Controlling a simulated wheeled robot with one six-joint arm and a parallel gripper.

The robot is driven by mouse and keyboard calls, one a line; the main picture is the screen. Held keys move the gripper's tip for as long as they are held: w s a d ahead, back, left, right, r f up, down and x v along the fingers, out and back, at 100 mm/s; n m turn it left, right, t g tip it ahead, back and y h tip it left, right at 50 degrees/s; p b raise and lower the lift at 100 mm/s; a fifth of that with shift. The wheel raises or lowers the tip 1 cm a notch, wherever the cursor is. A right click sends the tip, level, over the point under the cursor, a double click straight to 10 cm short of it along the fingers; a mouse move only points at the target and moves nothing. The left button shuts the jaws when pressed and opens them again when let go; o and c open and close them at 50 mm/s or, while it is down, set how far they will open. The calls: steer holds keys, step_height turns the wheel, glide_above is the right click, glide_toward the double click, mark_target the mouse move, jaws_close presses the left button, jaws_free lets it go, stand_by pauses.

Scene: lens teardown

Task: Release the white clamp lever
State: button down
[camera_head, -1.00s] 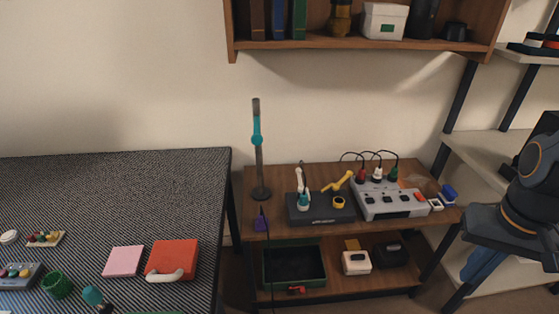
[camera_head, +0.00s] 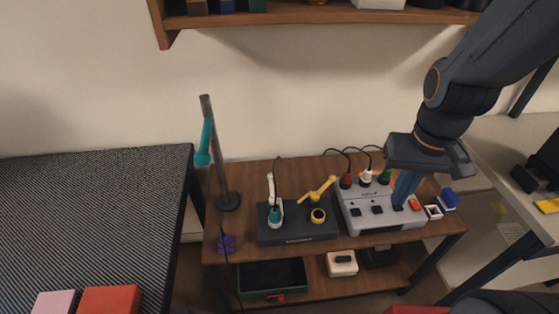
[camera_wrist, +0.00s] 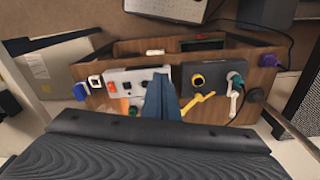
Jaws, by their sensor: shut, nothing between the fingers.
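The white clamp lever (camera_head: 271,188) stands upright at the left of a dark base (camera_head: 297,228), beside a teal round part (camera_head: 275,217). In the wrist view the white lever (camera_wrist: 233,104) shows right of my fingers, with the teal part (camera_wrist: 235,78) next to it. My gripper (camera_head: 401,203) is shut and empty. It points down over the right part of the grey box (camera_head: 352,222), well to the right of the white lever. I cannot tell whether its tips touch the box.
The grey box carries black switches, an orange-red one (camera_head: 415,204), and red, white and green cabled plugs behind. A pole with a teal head (camera_head: 204,145) stands left. A green-edged tray (camera_head: 271,290) is on the lower shelf. A dark table (camera_head: 110,220) lies left; a shelf (camera_head: 320,14) hangs above.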

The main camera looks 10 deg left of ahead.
steer(key=shift+d, duration=0.2)
steer(key=w+a+f+m+y+b, duration=0.4)
steer(key=w+a+m, duration=0.4)
steer(key=w, duration=0.2)
steer(key=w+a+f+m+g+y+b, duration=0.1)
steer(key=w+a+f+m+y+b, duration=0.3)
steer(key=w+a+m, duration=0.4)
steer(key=shift+w+a+f+m, duration=0.2)
steer(key=shift+w+a+m, duration=0.2)
steer(key=shift+w+m, duration=0.4)
